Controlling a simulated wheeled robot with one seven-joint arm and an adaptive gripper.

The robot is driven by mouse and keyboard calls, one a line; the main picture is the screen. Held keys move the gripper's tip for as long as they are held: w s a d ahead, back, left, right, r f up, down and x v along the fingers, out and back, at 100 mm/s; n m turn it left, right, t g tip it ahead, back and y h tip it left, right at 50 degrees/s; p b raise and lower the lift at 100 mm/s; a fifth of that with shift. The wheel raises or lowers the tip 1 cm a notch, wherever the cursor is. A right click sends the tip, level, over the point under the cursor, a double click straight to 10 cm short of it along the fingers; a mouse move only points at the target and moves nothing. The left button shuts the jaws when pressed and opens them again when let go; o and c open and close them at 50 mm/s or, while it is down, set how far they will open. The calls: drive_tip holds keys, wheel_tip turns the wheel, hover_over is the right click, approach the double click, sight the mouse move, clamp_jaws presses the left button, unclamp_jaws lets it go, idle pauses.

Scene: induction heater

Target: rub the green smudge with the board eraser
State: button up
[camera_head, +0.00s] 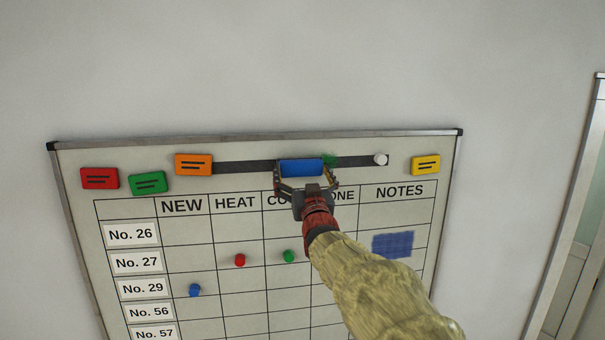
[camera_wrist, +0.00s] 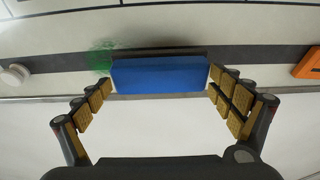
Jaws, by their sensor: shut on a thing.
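The board eraser (camera_head: 301,168) is a blue block held in front of the top of the whiteboard. My gripper (camera_head: 306,186) is shut on it, a finger at each end. In the wrist view the eraser (camera_wrist: 159,74) lies level between the fingers, with a dark edge on its board side. The green smudge (camera_wrist: 101,57) shows there just left of the eraser, on and around the dark strip; part of it may be hidden behind the eraser. In the head view the smudge (camera_head: 329,160) peeks out at the eraser's upper right. I cannot tell whether the eraser touches the board.
A dark strip (camera_head: 245,167) runs along the whiteboard's top, with a white round magnet (camera_head: 381,159) at its right end. Red, green, orange and yellow magnets sit along the top. A blue scribbled patch (camera_head: 393,245) lies under NOTES. Small round magnets dot the table grid.

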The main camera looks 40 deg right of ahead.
sight(315, 172)
drive_tip(key=shift+w+d+b, duration=0.35)
drive_tip(key=shift+w+d, duration=0.15)
drive_tip(key=shift+w, duration=0.35)
idle(0.5)
drive_tip(key=shift+s+d+b, duration=0.5)
drive_tip(key=shift+d+b, duration=0.1)
drive_tip(key=shift+d, duration=0.15)
drive_tip(key=shift+s+d, duration=0.6)
drive_tip(key=shift+d, duration=0.25)
drive_tip(key=shift+s+d, duration=0.65)
drive_tip(key=shift+d, duration=0.45)
drive_tip(key=shift+s+d, duration=0.6)
drive_tip(key=shift+d, duration=0.55)
drive_tip(key=shift+s+d, duration=0.65)
drive_tip(key=shift+d, duration=0.45)
drive_tip(key=shift+w+a+b, duration=0.1)
drive_tip(key=shift+b, duration=0.3)
drive_tip(key=w+a+b, duration=0.2)
drive_tip(key=a+b, duration=0.1)
drive_tip(key=w+a+b, duration=0.1)
drive_tip(key=a+b, duration=0.1)
drive_tip(key=shift+f, duration=0.1)
drive_tip(key=shift+w+a+b, duration=0.45)
drive_tip(key=shift+a+b, duration=0.3)
drive_tip(key=shift+b, duration=0.45)
